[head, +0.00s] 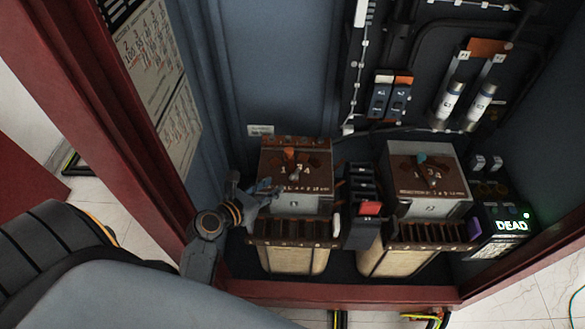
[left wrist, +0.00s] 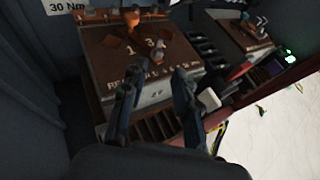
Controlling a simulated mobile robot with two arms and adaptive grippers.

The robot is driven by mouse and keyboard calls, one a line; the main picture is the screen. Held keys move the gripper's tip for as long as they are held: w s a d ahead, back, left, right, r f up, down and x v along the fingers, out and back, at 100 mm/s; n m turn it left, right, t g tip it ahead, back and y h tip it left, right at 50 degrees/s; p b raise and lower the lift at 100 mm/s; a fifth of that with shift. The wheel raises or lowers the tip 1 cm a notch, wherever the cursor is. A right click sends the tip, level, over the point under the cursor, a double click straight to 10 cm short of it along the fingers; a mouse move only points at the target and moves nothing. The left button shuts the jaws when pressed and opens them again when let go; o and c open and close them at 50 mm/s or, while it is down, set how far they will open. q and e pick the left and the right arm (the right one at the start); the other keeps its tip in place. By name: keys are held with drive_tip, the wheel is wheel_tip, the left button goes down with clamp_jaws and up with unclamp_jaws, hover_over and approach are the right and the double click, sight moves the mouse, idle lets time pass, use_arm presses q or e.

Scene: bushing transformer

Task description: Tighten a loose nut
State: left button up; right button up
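The left transformer (head: 296,200) stands in the cabinet with a brown top marked with numbers. An orange-topped post (head: 289,154) and a small grey fitting (head: 294,177) sit on that top; they also show in the left wrist view, as an orange post (left wrist: 131,17) and a greyish fitting (left wrist: 156,50). I cannot tell which piece is the loose nut. My left gripper (head: 268,188) is at the left front edge of this transformer. In the left wrist view its two fingers (left wrist: 155,78) are spread apart, with nothing held between them. My right gripper is out of view.
A second transformer (head: 426,185) with a teal-topped post (head: 421,158) stands to the right. A dark block with a red part (head: 370,208) lies between them. A lit "DEAD" display (head: 511,226) is at far right. The red cabinet frame (head: 330,294) borders the opening.

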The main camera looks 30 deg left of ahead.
sight(293, 173)
use_arm(q)
drive_tip(key=b+x, duration=0.1)
drive_tip(key=x, duration=0.2)
drive_tip(key=b+x, duration=0.2)
drive_tip(key=x, duration=0.1)
drive_tip(key=shift+d+f, duration=0.1)
drive_tip(key=shift+f, duration=0.15)
drive_tip(key=b+x, duration=0.4)
drive_tip(key=x, duration=0.1)
drive_tip(key=shift+w, duration=0.5)
clamp_jaws()
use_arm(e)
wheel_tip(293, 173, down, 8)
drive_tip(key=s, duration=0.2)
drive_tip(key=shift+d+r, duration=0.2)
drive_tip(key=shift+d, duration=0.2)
